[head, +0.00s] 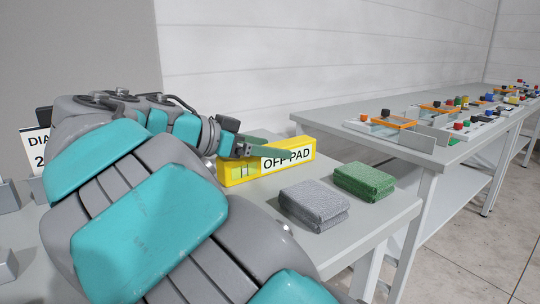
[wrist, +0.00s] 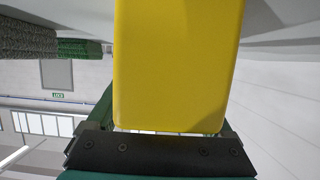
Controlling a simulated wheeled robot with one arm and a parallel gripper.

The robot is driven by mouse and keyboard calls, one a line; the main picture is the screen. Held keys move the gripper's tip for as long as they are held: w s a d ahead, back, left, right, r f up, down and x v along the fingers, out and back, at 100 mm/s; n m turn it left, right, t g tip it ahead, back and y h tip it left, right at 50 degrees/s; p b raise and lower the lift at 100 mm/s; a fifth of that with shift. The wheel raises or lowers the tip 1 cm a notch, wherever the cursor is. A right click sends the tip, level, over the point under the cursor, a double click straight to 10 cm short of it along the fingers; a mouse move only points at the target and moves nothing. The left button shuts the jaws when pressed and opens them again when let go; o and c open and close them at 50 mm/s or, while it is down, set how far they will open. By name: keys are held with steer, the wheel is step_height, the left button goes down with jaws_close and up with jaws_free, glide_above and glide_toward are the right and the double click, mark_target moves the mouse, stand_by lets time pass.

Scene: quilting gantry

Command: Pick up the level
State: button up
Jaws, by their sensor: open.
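The level (head: 231,173) is a yellow bar with a pale green vial window and a white "OFF PAD" label on its side. It rests on the near grey table in the head view. My gripper (head: 272,146) is at the level, with a green finger in front of its upper side, partly covering the label. In the wrist view the yellow level (wrist: 178,65) fills the middle, and its near end lies between the open green fingers of my gripper (wrist: 165,122). The fingertips are mostly hidden there, so contact cannot be told. My arm hides part of the table.
A grey folded cloth (head: 313,205) and a green one (head: 364,181) lie right of the level on the near table (head: 385,215). Another table (head: 330,118) with orange-topped holders and small coloured parts stands behind right. A sign (head: 38,150) is partly hidden at left.

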steer(key=shift+w+d+f, duration=0.15)
steer(key=shift+w+d, duration=0.1)
steer(key=shift+d, duration=0.15)
jaws_close()
stand_by(0.4)
